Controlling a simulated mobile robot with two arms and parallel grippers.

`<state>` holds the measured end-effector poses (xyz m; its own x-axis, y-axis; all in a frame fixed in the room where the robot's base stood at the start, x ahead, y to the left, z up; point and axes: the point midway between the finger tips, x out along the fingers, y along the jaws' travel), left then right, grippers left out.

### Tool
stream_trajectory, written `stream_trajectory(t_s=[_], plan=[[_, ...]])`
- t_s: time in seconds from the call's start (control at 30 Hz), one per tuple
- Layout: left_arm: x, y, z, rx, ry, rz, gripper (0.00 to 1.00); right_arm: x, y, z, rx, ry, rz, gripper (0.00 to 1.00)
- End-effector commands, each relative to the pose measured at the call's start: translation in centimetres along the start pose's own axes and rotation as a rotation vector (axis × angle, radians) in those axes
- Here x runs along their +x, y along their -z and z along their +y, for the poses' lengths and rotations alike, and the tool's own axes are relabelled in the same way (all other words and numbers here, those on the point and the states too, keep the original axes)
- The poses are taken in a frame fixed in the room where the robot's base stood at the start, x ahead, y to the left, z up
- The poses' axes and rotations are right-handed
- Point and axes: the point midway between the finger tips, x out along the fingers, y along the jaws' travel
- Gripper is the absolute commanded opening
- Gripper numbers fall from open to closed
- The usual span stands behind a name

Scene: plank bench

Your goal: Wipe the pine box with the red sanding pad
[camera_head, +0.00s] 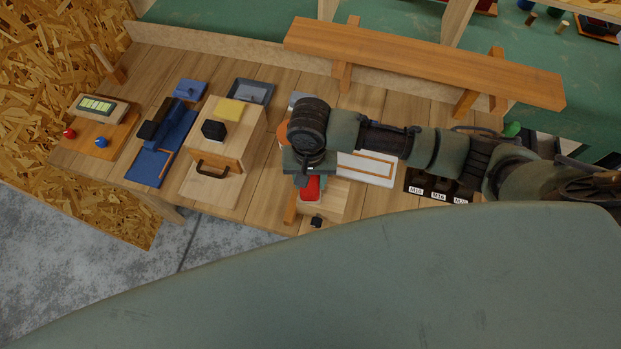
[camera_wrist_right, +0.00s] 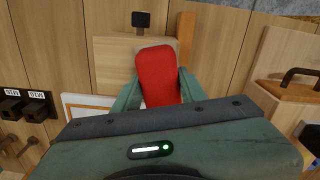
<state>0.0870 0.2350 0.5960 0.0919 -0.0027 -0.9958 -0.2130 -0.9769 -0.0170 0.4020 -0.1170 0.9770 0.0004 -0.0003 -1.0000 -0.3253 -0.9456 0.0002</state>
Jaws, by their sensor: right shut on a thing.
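My right gripper (camera_head: 309,180) is shut on the red sanding pad (camera_head: 311,190). In the right wrist view the pad (camera_wrist_right: 158,75) sits between the green fingers of the gripper (camera_wrist_right: 158,92). A pale wooden box, which looks like the pine box (camera_head: 334,197), is under and beside the pad, partly hidden by the gripper. It also shows behind the pad in the right wrist view (camera_wrist_right: 112,62), with a black knob (camera_wrist_right: 141,20) at its edge. I cannot tell whether the pad touches it. My left gripper is not in view.
A wooden drawer box (camera_head: 245,135) with a black cube (camera_head: 213,130) and yellow pad (camera_head: 229,110) stands to the left. A blue tool (camera_head: 165,145) lies farther left. A raised orange-brown shelf (camera_head: 420,62) spans behind my right arm. A labelled dark socket rack (camera_head: 425,186) is at right.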

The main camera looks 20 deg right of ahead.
Motion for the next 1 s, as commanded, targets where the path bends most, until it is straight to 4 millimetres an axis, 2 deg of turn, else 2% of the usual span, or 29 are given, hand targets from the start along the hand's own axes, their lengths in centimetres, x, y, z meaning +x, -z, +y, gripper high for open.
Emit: stream_trajectory(t_s=[0.53,1.0], plan=[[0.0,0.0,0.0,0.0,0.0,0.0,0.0,-5.3,0.1,-0.1,0.0,0.002,0.002,0.04],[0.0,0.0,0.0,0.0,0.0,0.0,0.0,-6.0,0.0,0.0,0.0,0.001,0.001,0.04]])
